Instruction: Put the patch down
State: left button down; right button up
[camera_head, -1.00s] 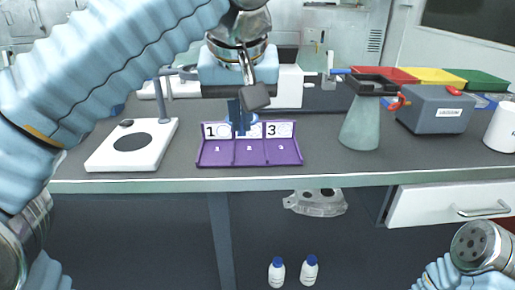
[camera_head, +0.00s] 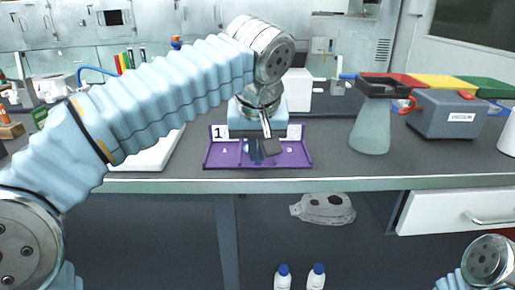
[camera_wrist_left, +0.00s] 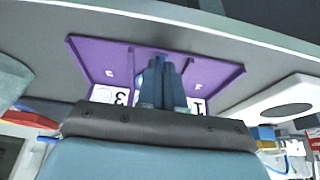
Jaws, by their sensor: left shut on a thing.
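My left gripper (camera_head: 256,152) reaches down over the middle of a purple three-compartment tray (camera_head: 215,158) on the bench. Its dark blue fingers are close together and shut on the patch. In the left wrist view the fingers (camera_wrist_left: 160,80) point at the middle compartment of the tray (camera_wrist_left: 100,58), between cards 3 and 1. Only a small blue bit of the patch (camera_wrist_left: 160,61) shows between the fingertips; the rest is hidden. I cannot tell whether it touches the tray floor. My right gripper is out of view.
A white device (camera_head: 150,157) stands left of the tray, partly behind my left arm. A greenish flask-like cone (camera_head: 371,130) and a grey vacuum box (camera_head: 447,115) stand to the right. Red, yellow (camera_head: 446,86) and green bins are behind.

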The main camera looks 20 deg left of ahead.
pick_arm(q)
jog(key=shift+f, duration=0.15)
jog(key=c, duration=1.3)
grip_release()
jog(key=shift+r, duration=0.35)
jog(key=p+v, duration=0.3)
jog(key=v, duration=0.8)
jog(key=shift+s+d+r, duration=0.1)
jog(key=shift+s+r, duration=0.15)
